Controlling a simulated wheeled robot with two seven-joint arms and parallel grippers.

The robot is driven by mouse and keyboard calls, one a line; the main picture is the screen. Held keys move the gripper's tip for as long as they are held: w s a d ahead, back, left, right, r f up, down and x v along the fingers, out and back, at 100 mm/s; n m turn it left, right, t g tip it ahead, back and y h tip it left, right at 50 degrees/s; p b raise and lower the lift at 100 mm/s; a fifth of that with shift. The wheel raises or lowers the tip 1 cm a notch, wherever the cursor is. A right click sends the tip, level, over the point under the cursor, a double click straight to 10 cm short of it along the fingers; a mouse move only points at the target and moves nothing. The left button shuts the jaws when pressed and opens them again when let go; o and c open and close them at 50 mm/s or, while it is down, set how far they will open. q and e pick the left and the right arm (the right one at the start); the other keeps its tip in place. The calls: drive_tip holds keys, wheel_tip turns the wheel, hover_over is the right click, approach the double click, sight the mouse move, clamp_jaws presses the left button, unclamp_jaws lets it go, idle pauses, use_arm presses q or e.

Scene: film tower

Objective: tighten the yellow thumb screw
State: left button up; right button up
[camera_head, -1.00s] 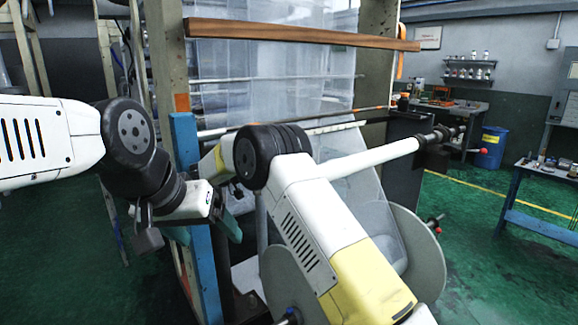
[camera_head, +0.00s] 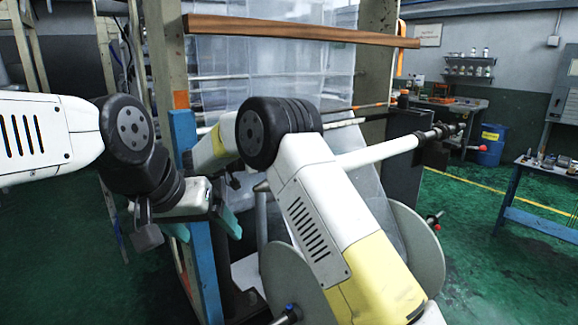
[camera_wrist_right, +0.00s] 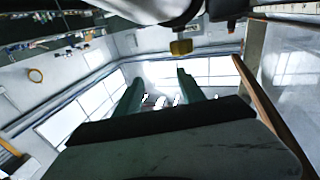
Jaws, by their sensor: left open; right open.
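A small yellow piece (camera_wrist_right: 181,47), which looks like the yellow thumb screw, shows in the right wrist view under a dark fitting. I cannot make it out in the head view. My right gripper (camera_wrist_right: 160,76) is open, its two teal fingers apart with nothing between them; the yellow piece appears just beyond and to the right of the fingertips. In the head view my right arm hides its own gripper. My left gripper (camera_head: 205,230) is open and empty, pointing down in front of the blue upright (camera_head: 190,140).
The film tower has an orange-brown bar (camera_head: 300,30) across its top and clear film (camera_head: 275,70) behind my right arm. A white roller (camera_head: 375,153) sticks out to the right, above a grey disc (camera_head: 420,250). A blue bin (camera_head: 491,145) and workbench (camera_head: 540,165) stand farther right.

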drive_tip(key=s+r, duration=0.1)
drive_tip(key=s, duration=1.1)
drive_tip(key=shift+s, duration=0.15)
